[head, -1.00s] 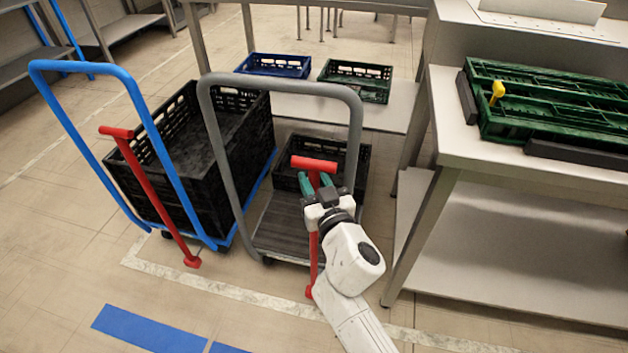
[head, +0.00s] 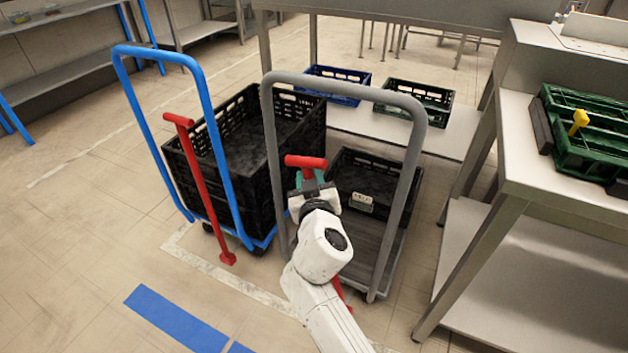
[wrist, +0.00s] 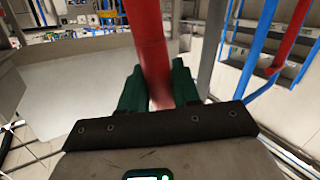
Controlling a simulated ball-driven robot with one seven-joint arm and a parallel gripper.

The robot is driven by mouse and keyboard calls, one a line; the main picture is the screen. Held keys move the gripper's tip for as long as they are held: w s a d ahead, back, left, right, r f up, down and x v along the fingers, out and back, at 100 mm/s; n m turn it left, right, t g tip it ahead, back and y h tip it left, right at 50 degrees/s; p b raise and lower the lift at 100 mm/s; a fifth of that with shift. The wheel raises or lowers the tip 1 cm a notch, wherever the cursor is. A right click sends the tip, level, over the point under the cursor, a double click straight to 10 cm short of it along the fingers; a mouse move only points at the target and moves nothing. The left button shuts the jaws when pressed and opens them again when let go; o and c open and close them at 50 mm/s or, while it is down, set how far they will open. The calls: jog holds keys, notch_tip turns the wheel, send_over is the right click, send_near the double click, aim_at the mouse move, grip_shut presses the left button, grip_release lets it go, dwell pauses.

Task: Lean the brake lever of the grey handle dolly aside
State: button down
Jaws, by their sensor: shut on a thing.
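The grey handle dolly (head: 345,84) stands in the middle of the head view, with a black crate on its dark deck. Its red brake lever (head: 306,161) has a T-shaped top and now leans left, with the top near the left post of the handle. My gripper (head: 308,180) is shut on the lever just below the T-top. In the wrist view the red shaft (wrist: 147,45) stands between the green fingers of my gripper (wrist: 160,92). My arm hides most of the lower shaft; a bit of red shows near its foot.
A blue handle dolly (head: 165,56) with a tall black crate stands close on the left, with its own red lever (head: 205,180). A steel bench (head: 500,215) with a green crate (head: 590,150) is at right. Open floor with blue tape lies in front.

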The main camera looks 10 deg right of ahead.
jog(key=c, duration=1)
grip_release()
jog(key=shift+w+a+f, duration=0.1)
jog(key=shift+a, duration=0.45)
jog(key=shift+o, duration=0.2)
jog(key=s+r+p, duration=0.1)
jog(key=s+p, duration=0.1)
jog(key=s, duration=0.8)
jog(key=shift+s+a+r, duration=0.15)
jog(key=shift+s, duration=0.2)
